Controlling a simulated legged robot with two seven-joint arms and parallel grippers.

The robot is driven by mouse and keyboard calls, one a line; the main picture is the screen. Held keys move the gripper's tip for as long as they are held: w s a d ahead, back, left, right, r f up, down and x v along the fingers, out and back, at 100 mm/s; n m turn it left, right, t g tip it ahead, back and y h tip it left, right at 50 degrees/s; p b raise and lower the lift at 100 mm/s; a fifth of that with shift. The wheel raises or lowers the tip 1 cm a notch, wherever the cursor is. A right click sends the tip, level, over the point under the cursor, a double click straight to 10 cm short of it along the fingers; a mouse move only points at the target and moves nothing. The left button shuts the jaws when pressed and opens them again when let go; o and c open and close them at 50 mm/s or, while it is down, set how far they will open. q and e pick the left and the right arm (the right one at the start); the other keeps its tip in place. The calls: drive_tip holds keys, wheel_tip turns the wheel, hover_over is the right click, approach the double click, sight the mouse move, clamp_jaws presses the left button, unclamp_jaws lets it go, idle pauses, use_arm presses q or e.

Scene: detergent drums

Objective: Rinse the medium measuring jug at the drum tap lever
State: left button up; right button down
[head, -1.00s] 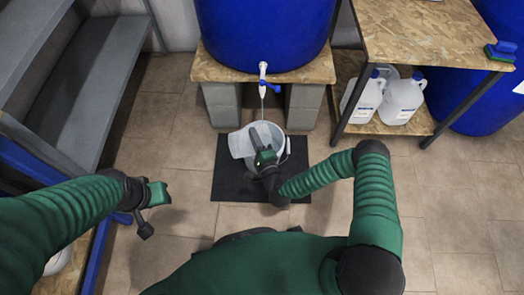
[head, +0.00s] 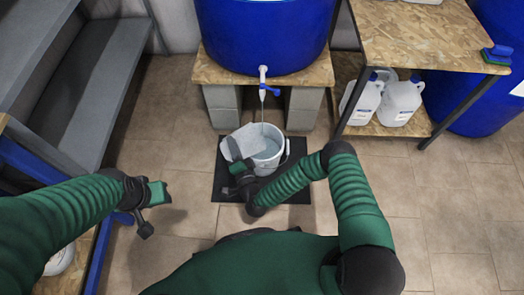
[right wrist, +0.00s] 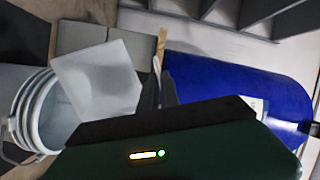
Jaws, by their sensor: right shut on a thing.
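The measuring jug (head: 239,143) is pale and translucent. My right gripper (head: 240,170) is shut on it and holds it tilted at the left rim of a white bucket (head: 268,160). In the right wrist view the jug (right wrist: 100,80) shows as a pale block beside the gripper (right wrist: 155,95), overlapping the bucket (right wrist: 38,115). The tap (head: 263,76) with its blue lever (head: 270,90) sits low on the blue drum (head: 265,35). A thin stream falls from it toward the bucket. My left gripper (head: 155,195) hangs empty at the left; its finger gap is unclear.
The bucket stands on a dark mat (head: 228,190). The drum rests on a wooden board (head: 222,73) over grey blocks. White jugs (head: 402,100) stand under a table (head: 420,35) at the right. Grey shelves (head: 95,95) are at the left. The tiled floor at right is clear.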

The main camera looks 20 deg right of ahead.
drive_tip(key=a+n, duration=0.2)
drive_tip(key=shift+s+a+f+n+b, duration=0.1)
drive_tip(key=shift+f+n+b, duration=0.2)
drive_tip(key=shift+f+n, duration=0.1)
drive_tip(key=shift+r, duration=0.35)
wheel_tip(320, 180, up, 4)
drive_tip(key=n+p, duration=0.9)
drive_tip(key=n, duration=0.1)
drive_tip(key=shift+f+n+p, duration=0.15)
drive_tip(key=shift+n+p, duration=0.15)
drive_tip(key=shift+d, duration=0.2)
